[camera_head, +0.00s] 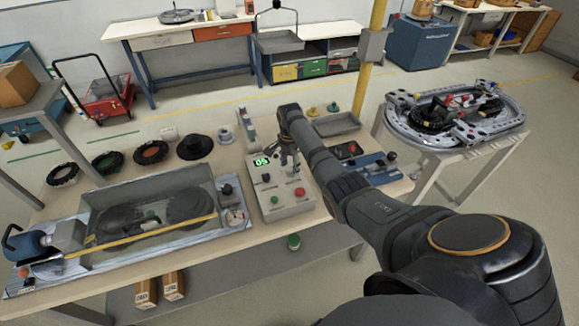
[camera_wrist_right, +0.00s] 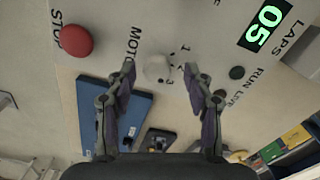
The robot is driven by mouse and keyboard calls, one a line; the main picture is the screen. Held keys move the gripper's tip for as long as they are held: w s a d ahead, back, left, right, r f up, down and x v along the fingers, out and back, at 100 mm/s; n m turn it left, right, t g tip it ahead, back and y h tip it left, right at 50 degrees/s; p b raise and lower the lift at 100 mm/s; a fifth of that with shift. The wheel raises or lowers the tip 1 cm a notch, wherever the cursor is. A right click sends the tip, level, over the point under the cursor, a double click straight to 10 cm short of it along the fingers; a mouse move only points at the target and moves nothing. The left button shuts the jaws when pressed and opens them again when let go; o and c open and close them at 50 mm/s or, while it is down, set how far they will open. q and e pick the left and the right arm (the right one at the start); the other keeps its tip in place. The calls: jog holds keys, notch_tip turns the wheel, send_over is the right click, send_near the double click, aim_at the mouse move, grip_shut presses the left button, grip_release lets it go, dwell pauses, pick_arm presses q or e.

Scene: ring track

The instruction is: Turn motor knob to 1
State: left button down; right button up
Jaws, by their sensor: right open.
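The grey control box (camera_head: 285,206) stands on the long table in the head view, with a lit green display reading 05 (camera_head: 262,161) and a red stop button (camera_head: 299,192). In the right wrist view the pale round motor knob (camera_wrist_right: 157,67) sits on the panel beside the printed word MOTOR, with small markings near it. My right gripper (camera_wrist_right: 159,76) is open, with one fingertip on each side of the knob and visible gaps. My left gripper is out of view.
A tray with a yellow bar (camera_head: 150,238) lies left of the box. Several dark rings (camera_head: 152,152) line the table's back. Blue equipment (camera_head: 368,169) sits close right of the box, under my arm.

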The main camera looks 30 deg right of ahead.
jog(key=shift+f, duration=0.4)
jog(key=shift+s+f, duration=0.1)
jog(key=shift+s, duration=0.1)
jog(key=shift+c, duration=1.3)
jog(key=c, duration=0.5)
grip_shut()
jog(key=shift+n+p, duration=0.4)
jog(key=shift+n, duration=0.3)
jog(key=shift+n+p, duration=0.4)
jog(key=shift+n, duration=0.3)
jog(key=n+p, duration=0.1)
jog(key=n, duration=0.4)
jog(key=shift+p, duration=0.3)
jog(key=n, duration=0.5)
jog(key=shift+p, duration=0.35)
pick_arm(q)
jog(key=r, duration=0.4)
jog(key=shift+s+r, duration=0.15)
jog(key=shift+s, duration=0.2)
pick_arm(e)
jog(key=n, duration=0.5)
